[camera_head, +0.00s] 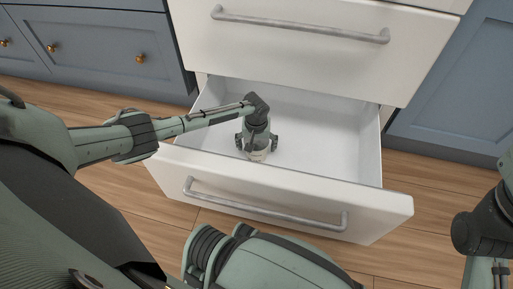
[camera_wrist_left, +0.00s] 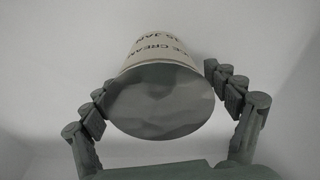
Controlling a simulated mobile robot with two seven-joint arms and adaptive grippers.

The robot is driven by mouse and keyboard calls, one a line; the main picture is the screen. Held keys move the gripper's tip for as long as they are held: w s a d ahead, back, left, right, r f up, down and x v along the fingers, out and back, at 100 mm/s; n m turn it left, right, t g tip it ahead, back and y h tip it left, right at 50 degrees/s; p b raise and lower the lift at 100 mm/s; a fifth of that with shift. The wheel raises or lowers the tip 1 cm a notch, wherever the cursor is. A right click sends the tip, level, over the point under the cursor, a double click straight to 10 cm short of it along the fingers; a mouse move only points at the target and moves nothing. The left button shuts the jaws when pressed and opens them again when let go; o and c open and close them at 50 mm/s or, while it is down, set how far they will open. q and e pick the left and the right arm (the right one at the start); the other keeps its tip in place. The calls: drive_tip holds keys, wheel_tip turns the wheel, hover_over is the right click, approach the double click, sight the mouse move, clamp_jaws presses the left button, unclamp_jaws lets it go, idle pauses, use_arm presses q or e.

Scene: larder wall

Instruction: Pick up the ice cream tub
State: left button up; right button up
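The ice cream tub (camera_head: 257,155) stands in the open white drawer, below my left gripper (camera_head: 256,143). In the left wrist view the tub (camera_wrist_left: 160,98) shows a grey round lid towards the camera and a pale side with dark lettering reading "ICE CREAM". The fingers of my left gripper (camera_wrist_left: 165,100) are spread on either side of the tub, close to its sides. A narrow gap seems to show at the right finger; contact on the left is unclear. The tub's underside is hidden. My right gripper is not in view; only part of my right arm shows at the right edge.
The pulled-out drawer (camera_head: 325,135) has white walls and a front panel with a grey bar handle (camera_head: 262,208). A closed white drawer (camera_head: 290,50) overhangs its back. Blue cabinets (camera_head: 105,45) flank it. The drawer floor right of the tub is clear.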

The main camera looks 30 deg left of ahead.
use_arm(q)
drive_tip(key=c, duration=1.2)
drive_tip(key=shift+c, duration=0.2)
